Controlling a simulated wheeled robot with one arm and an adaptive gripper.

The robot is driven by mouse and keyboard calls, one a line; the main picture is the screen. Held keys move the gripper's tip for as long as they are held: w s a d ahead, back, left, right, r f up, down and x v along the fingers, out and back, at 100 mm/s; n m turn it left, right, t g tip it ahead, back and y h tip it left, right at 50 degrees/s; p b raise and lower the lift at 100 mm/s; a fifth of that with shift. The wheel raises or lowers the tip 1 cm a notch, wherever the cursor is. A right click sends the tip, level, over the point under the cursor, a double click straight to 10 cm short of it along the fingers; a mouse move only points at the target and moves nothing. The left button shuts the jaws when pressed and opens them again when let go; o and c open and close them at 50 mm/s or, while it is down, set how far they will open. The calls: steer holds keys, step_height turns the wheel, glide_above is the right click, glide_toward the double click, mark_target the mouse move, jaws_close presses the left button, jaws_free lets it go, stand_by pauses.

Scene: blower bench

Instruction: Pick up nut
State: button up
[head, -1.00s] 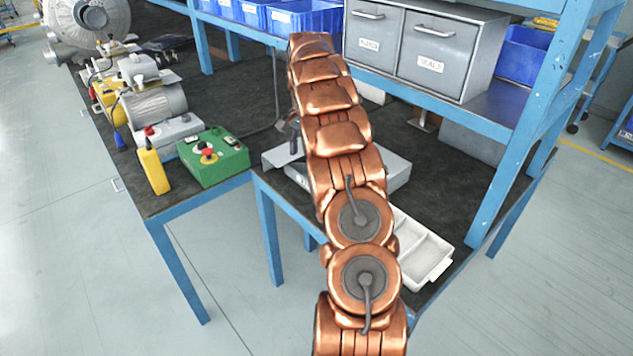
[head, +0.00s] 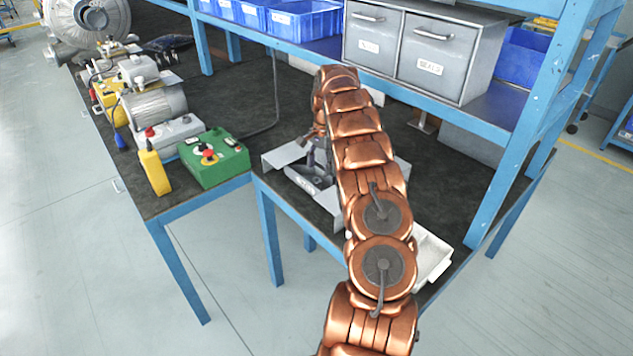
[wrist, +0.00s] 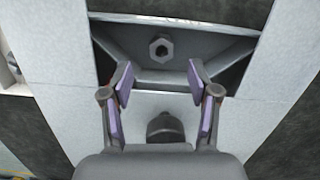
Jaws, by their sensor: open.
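The nut (wrist: 161,50) is a small grey hexagonal piece with a hole. In the wrist view it lies on a grey metal surface, beyond the fingertips and roughly centred between them. My gripper (wrist: 160,82) is open, with purple pads on its fingers and nothing between them. In the head view my gripper (head: 318,160) is partly hidden by my copper arm, over a grey metal tray (head: 285,155) on the bench. The nut cannot be made out in the head view.
A dark rounded fitting (wrist: 165,127) shows below the nut in the wrist view. A white divided tray (head: 432,258) lies right of my arm. A green control box (head: 213,158) stands to the left. A shelf with grey drawers (head: 430,55) overhangs the back of the bench.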

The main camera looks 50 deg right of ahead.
mark_target(317, 180)
steer(key=shift+w+a+f+p, duration=0.1)
steer(key=shift+f+p, duration=0.2)
steer(key=shift+f, duration=0.45)
steer(key=shift+s+a+f+p, duration=0.15)
steer(key=shift+f+p, duration=0.1)
steer(key=shift+f, duration=0.5)
steer(key=shift+w+a+f+p, duration=0.15)
steer(key=shift+f+p, duration=0.15)
steer(key=shift+f, duration=0.45)
jaws_close()
